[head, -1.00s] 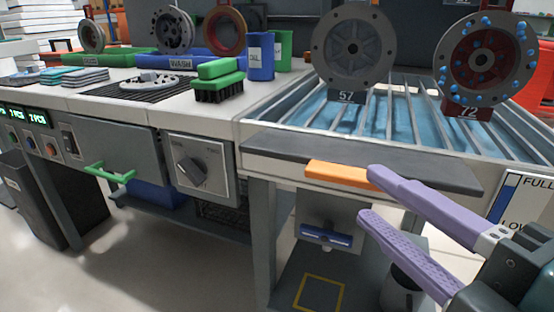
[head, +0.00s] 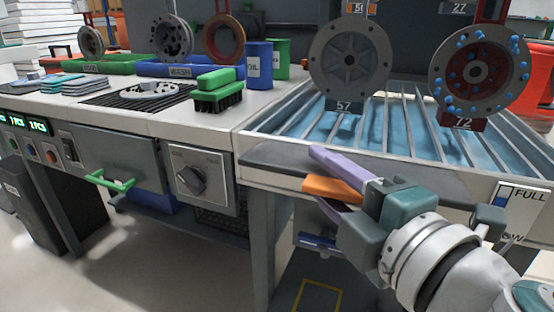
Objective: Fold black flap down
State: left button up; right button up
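The black flap (head: 270,163) is a long dark panel lying roughly level along the front edge of the blue-floored trough. Its orange grip (head: 333,189) sticks out at the front edge. My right gripper (head: 325,183) has come in from the right with two purple fingers spread apart. The upper finger lies above the orange grip and over the flap's top. The lower finger is partly hidden beneath the grip. I cannot tell whether either finger touches it. My gripper body and wrist hide the flap's right part. My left gripper is not in view.
Two hanging discs, marked 57 (head: 350,62) and 72 (head: 478,72), hang over the slatted trough (head: 405,128). A FULL/LOW level sign (head: 521,209) is at the right. A green brush (head: 216,92) sits on the counter to the left.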

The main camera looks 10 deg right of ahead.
grip_shut()
dwell(1.3)
